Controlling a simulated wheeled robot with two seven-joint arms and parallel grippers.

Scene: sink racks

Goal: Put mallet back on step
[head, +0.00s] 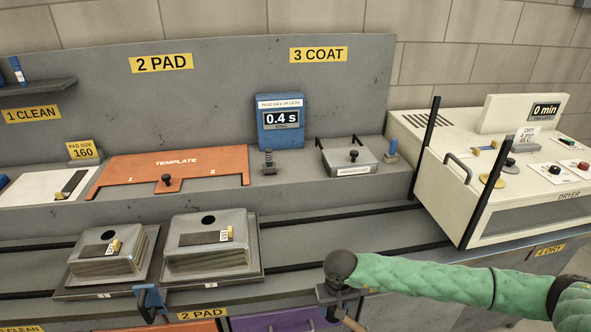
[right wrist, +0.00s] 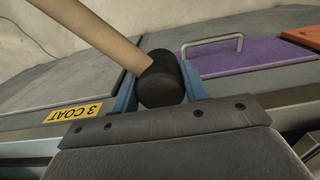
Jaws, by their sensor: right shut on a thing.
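My right gripper (right wrist: 160,85) is shut on the mallet (right wrist: 160,79), with its blue fingers on both sides of the black head. The wooden handle (right wrist: 97,36) runs up and left in the right wrist view. In the head view my right gripper (head: 338,296) is low, in front of the bench, and only a bit of wooden handle (head: 353,323) shows below it. The grey step (head: 300,189) runs along the back of the bench, beyond the gripper.
The step holds an orange template (head: 170,170), a blue timer (head: 280,122), a lidded grey box (head: 349,157) and small posts. Two steel blocks (head: 108,252) (head: 208,242) stand on plates nearer me. A cream dryer (head: 520,165) with black uprights stands right. Bare step shows between timer and box.

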